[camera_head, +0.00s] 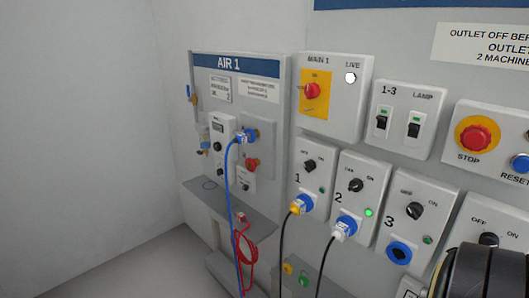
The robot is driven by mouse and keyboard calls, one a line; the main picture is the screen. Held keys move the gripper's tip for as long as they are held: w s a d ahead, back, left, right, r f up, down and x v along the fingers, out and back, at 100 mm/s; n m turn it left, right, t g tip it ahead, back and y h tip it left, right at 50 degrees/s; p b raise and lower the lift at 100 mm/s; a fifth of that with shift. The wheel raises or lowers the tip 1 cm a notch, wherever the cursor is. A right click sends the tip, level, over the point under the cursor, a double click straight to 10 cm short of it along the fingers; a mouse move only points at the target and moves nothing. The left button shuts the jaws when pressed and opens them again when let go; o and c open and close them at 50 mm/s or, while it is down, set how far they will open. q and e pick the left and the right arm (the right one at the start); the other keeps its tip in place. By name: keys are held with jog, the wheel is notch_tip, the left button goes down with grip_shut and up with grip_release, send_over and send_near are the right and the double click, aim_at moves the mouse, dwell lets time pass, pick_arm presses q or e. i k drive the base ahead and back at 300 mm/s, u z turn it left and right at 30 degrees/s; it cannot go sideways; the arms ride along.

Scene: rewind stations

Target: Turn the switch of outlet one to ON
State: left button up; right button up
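Outlet one is a white panel marked 1 (306,181) on the wall board. Its black rotary switch (310,166) sits near the top between the OFF and ON labels; the exact way it points is too small to tell. A dim green lamp (321,190) is below it on the right. A yellow plug (297,208) is in its blue socket, with a black cable hanging down. No gripper fingers show in the head view, so neither gripper is seen at the switch.
Outlet two (357,185) has a white plug and a bright green lamp. Outlet three (414,212) has an empty blue socket. The red STOP button (474,137) is upper right. A dark rounded part fills the lower right corner. The AIR 1 panel (283,72) is left.

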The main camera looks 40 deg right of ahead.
aim_at(310, 165)
jog(key=i, duration=2.25)
jog(key=z, duration=2.6)
